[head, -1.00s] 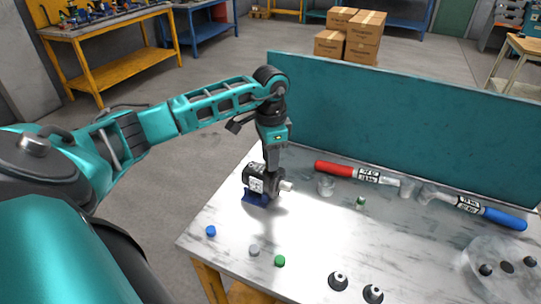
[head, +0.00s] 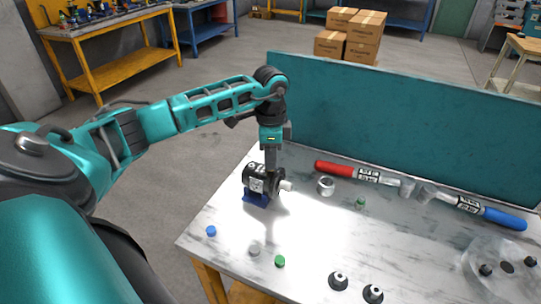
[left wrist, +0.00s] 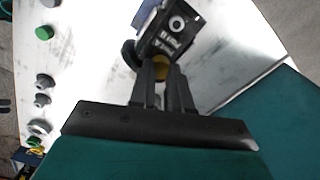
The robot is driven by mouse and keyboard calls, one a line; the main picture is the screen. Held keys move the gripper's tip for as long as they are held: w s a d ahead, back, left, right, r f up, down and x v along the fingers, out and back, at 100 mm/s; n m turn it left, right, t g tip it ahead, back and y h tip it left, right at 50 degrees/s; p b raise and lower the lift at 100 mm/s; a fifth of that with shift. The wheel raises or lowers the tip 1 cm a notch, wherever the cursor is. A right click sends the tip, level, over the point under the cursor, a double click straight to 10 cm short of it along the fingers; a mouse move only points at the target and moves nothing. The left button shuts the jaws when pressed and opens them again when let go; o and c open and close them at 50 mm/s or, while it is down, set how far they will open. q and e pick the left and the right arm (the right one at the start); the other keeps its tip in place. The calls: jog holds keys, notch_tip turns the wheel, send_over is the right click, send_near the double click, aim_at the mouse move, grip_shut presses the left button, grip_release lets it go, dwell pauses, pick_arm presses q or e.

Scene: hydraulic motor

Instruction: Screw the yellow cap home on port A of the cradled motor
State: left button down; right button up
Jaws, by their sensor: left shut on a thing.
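The black motor (head: 258,174) sits in a blue cradle (head: 256,199) near the left end of the table, its pale shaft pointing right. My left gripper (head: 270,172) comes straight down onto the motor from above. In the left wrist view the gripper (left wrist: 161,74) is shut on the yellow cap (left wrist: 161,66), which is at the motor body (left wrist: 168,38). The fingers hide part of the cap, and I cannot tell how deep it sits on the port. My right gripper is in neither view.
Blue (head: 211,231), grey (head: 254,250) and green (head: 280,261) caps lie at the front left. A metal ring (head: 326,186), a red-handled tool (head: 335,169) and a blue-handled tool (head: 505,218) lie along the back. A teal panel (head: 400,130) borders the table.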

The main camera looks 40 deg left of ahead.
pick_arm(q)
jog(key=shift+m, duration=1.2)
jog(key=m, duration=0.4)
jog(key=shift+m, duration=0.3)
jog(key=c, duration=1.2)
grip_release()
jog(key=n, duration=0.5)
jog(key=shift+n, duration=0.4)
jog(key=n, duration=0.4)
jog(key=shift+n, duration=0.3)
